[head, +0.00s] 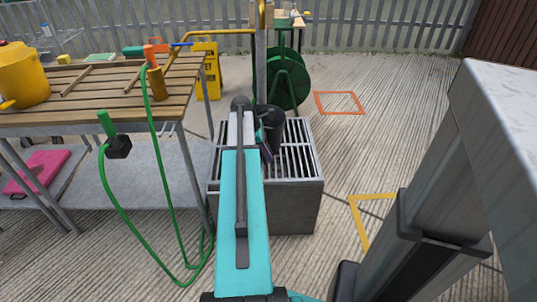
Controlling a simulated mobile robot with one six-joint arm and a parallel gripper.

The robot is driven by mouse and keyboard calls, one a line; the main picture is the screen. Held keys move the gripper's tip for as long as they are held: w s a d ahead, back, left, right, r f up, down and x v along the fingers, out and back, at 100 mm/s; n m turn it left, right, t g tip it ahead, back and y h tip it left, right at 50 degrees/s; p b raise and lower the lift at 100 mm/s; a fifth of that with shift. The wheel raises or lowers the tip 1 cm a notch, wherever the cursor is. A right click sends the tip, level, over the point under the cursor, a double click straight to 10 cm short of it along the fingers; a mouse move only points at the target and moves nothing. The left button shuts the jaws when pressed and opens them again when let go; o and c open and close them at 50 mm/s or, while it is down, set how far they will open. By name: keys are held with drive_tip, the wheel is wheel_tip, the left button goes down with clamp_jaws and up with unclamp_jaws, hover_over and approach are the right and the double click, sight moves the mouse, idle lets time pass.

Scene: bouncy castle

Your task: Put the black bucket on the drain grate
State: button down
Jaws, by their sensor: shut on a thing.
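The drain grate (297,152) is a set of pale metal bars on top of a grey block-like stand in the middle of the head view. The black bucket (274,119) is at the grate's back left part, partly hidden by my arm. My gripper (262,135) is at the bucket's near left side and is shut on it. The fingertips are mostly hidden by my arm and hard to make out. I cannot tell whether the bucket touches the bars or hangs just above them.
A slatted wooden table (110,85) stands at the left with a yellow watering can (22,75) and a green hose (160,150). A green hose reel (287,80) stands close behind the grate. A yellow sign (207,68) is behind the table.

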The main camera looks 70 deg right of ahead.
drive_tip(key=c, duration=1.7)
unclamp_jaws()
drive_tip(key=shift+f, duration=0.1)
drive_tip(key=p+v, duration=0.3)
drive_tip(key=v, duration=0.9)
drive_tip(key=shift+s, duration=0.15)
